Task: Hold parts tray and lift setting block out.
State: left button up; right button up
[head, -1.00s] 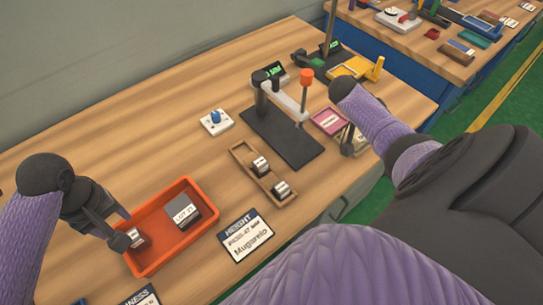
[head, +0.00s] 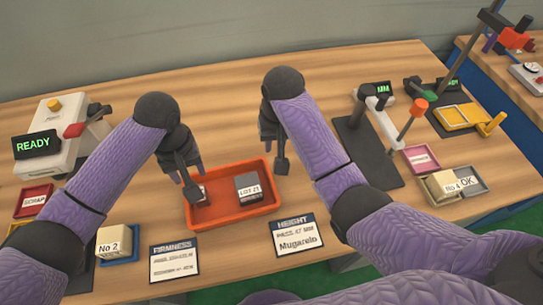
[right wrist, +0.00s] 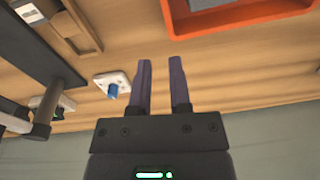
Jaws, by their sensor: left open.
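The orange parts tray (head: 232,214) lies on the wooden bench in the middle of the head view. In its left part is a small metallic block with a white label (head: 203,194), which looks like the setting block, partly hidden by my left gripper. A dark grey block labelled LOT 21 (head: 248,189) sits in the tray's right part. My left gripper (head: 185,183) is open at the tray's left end, one finger beside the small block. My right gripper (head: 276,158) is open and empty behind the tray's right rear; its fingers show apart in the right wrist view (right wrist: 163,88).
A READY machine (head: 60,130) stands at the left, a black gauge stand (head: 368,150) at the right. FIRMNESS (head: 174,260) and HEIGHT (head: 297,236) cards lie in front of the tray. A wooden rack (right wrist: 65,25) shows in the right wrist view.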

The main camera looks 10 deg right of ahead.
aim_at(270, 180)
jog(key=s+a+f, duration=0.1)
jog(key=s+n+g, duration=0.1)
jog(key=shift+s+a+f+h, duration=0.3)
jog(key=shift+a+f, duration=0.05)
notch_tip(270, 180, down, 10)
jog(key=shift+r, duration=0.2)
grip_shut()
dwell(1.0)
